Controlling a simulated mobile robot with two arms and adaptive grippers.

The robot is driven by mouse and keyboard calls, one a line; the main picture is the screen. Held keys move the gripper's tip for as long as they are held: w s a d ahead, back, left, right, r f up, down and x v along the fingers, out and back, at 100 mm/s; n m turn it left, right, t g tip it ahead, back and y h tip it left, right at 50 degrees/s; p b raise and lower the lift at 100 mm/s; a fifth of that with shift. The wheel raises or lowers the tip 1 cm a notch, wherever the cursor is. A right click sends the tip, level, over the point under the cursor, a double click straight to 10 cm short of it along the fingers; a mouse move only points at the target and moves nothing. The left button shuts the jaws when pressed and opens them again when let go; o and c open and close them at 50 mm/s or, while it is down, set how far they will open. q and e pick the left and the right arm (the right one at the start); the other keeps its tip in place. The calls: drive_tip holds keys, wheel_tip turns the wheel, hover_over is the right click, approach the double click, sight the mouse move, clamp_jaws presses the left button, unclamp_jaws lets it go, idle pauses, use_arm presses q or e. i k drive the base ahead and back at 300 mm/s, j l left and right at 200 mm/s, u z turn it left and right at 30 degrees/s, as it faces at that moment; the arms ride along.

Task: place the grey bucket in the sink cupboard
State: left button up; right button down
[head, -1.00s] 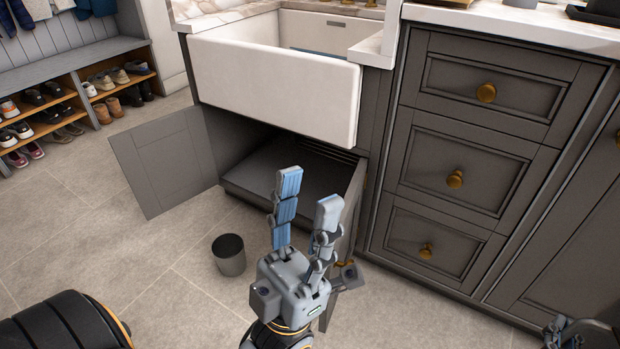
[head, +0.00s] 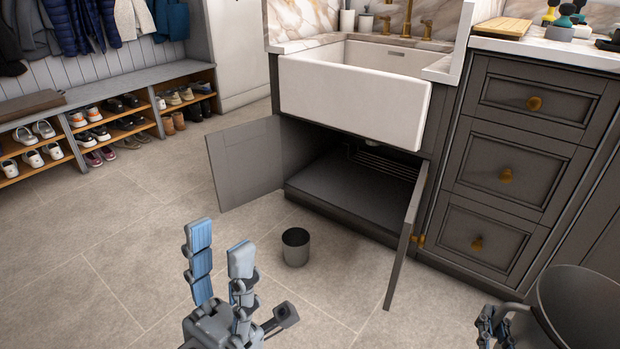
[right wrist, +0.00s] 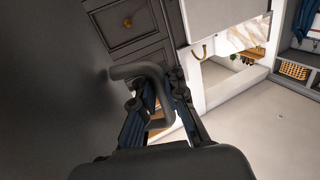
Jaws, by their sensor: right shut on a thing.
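The grey bucket (head: 585,305), dark and wide-mouthed, is at the lower right of the head view, cut off by the edge. My right gripper (head: 494,322) is at its left side, shut on its handle. In the right wrist view the bent dark handle (right wrist: 140,72) passes between the fingers, with the bucket wall (right wrist: 45,90) filling the left. The sink cupboard (head: 345,192) is under the white sink, both doors open; its visible floor is empty. My left gripper (head: 220,238) is open and empty, in front of the cupboard and to its left.
A small grey pot (head: 295,248) stands on the floor before the cupboard. The left door (head: 243,165) and right door (head: 404,245) stick out into the room. Drawers (head: 500,180) stand to the right. A shoe bench (head: 110,100) is at the back left.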

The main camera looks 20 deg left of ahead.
sight(350, 195)
drive_tip(key=i+j+u, duration=0.2)
drive_tip(key=u, duration=0.25)
drive_tip(key=i+j+u, duration=0.2)
drive_tip(key=u, duration=0.25)
drive_tip(key=i+j+u, duration=0.1)
drive_tip(key=i+u, duration=0.15)
drive_tip(key=u, duration=0.2)
drive_tip(key=i+j+z, duration=0.1)
drive_tip(key=i+z, duration=0.15)
drive_tip(key=i, duration=0.3)
drive_tip(key=i+j+z, duration=0.2)
drive_tip(key=i, duration=0.35)
drive_tip(key=i+j+z, duration=0.25)
drive_tip(key=i, duration=0.25)
drive_tip(key=z, duration=0.5)
